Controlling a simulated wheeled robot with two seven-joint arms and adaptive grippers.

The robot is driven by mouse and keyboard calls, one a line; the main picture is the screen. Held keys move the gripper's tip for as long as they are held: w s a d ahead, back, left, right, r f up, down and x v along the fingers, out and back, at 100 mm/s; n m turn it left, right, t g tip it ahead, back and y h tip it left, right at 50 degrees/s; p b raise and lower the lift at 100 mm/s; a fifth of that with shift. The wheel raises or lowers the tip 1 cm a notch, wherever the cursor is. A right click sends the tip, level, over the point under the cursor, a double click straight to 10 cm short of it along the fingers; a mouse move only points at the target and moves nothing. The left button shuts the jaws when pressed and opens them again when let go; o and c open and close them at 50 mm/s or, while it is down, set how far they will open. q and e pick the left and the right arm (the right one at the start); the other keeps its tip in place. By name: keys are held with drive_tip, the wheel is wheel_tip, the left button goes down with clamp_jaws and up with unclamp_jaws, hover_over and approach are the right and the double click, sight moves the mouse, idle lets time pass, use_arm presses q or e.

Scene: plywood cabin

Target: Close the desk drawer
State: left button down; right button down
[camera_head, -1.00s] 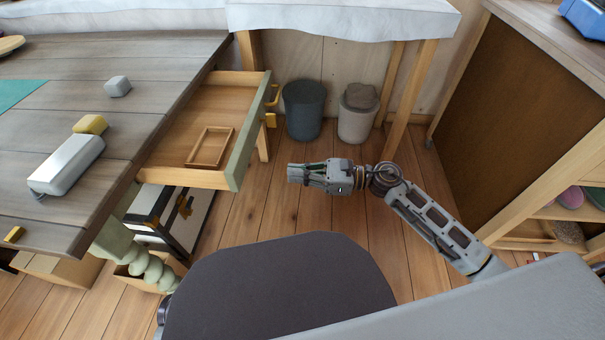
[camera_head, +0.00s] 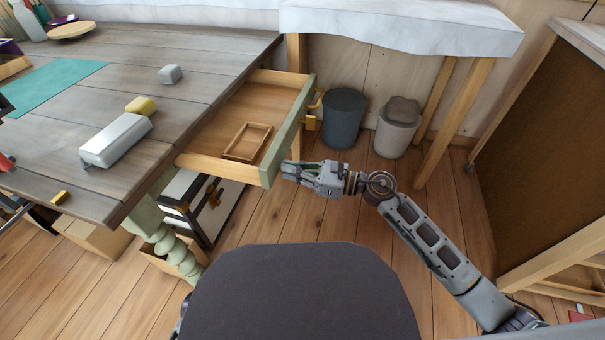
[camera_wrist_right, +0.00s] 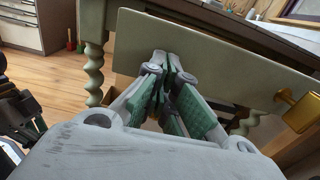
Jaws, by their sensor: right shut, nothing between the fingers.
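The desk drawer (camera_head: 225,126) is pulled out from the right side of the grey wooden desk (camera_head: 110,178). Its green front panel (camera_head: 291,132) carries brass pulls (camera_head: 313,122), and a small wooden tray (camera_head: 230,155) lies inside. My right gripper (camera_head: 284,169) is shut and empty, at the outer face of the front panel near its nearer end. In the right wrist view the closed fingertips (camera_wrist_right: 167,55) point at the panel (camera_wrist_right: 215,58), with a brass pull (camera_wrist_right: 298,108) to the right. I cannot tell whether they touch it.
A grey stapler-like box (camera_head: 116,139), a yellow block (camera_head: 141,105) and a grey cube (camera_head: 170,74) lie on the desktop. Two bins (camera_head: 343,118) stand behind the drawer. A dark chair seat (camera_head: 300,290) fills the front. A black-and-white chest (camera_head: 205,205) sits below the drawer.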

drive_tip(key=shift+w+a, duration=0.15)
drive_tip(key=shift+a, duration=0.35)
use_arm(q)
drive_tip(key=shift+s+f, duration=0.1)
drive_tip(key=shift+f, duration=0.05)
drive_tip(key=shift+w, duration=0.2)
